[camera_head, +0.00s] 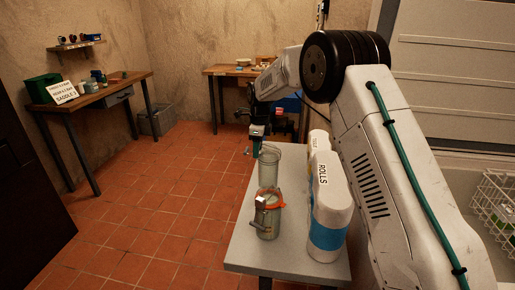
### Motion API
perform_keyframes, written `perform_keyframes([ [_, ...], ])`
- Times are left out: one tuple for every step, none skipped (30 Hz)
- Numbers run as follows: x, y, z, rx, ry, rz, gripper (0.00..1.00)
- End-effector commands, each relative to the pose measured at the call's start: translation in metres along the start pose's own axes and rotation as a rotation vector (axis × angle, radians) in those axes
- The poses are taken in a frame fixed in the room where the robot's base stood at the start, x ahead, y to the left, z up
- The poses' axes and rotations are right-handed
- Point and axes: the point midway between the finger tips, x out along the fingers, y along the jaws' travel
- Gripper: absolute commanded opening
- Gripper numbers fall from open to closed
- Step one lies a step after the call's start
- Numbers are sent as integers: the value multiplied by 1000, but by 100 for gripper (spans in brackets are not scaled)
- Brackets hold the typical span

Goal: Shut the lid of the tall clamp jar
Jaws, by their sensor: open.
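A glass clamp jar (267,222) with an orange-red seal and a metal clamp stands upright near the front of the grey table (285,258). I cannot tell clearly whether its lid is fully down. A second clear glass cylinder (269,172) stands just behind it; its top looks open, and I see no lid on it. Which of the two is the tall clamp jar is hard to tell. My gripper (255,149) is open, pointing down by the rear cylinder's upper left rim. Whether it touches the glass cannot be seen.
White packs marked ROLLS (328,205) stand upright right of the jars, close to my arm. A wooden bench (125,88) with a sign and small items stands far left, another wooden table (225,70) at the back. The tiled floor (160,215) on the left is clear.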

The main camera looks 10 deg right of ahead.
Motion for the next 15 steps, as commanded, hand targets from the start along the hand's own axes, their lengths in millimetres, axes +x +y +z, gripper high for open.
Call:
perform_keyframes([
  [-2, 0, 0, 0, -1, -1, 45],
  [-5, 0, 0, 0, -1, -2, 45],
  [-9, 0, 0, 0, -1, -2, 45],
  [-13, 0, 0, 0, -1, -2, 45],
  [-18, -1, 0, 0, -2, -3, 45],
  [-25, -1, 0, 0, -2, -4, 45],
  [-30, 0, 0, 0, -2, -3, 45],
  [-35, -1, 0, 0, -2, -3, 45],
  [-42, -1, 0, 0, -2, -3, 45],
  [-48, -1, 0, 0, -2, -3, 45],
  [-53, -1, 0, 0, -2, -3, 45],
  [-59, -1, 0, 0, -2, -3, 45],
  [-62, -1, 0, 0, -1, -2, 45],
  [-66, 0, 0, 0, -1, -1, 45],
  [-70, 0, 0, 0, -1, -1, 45],
])
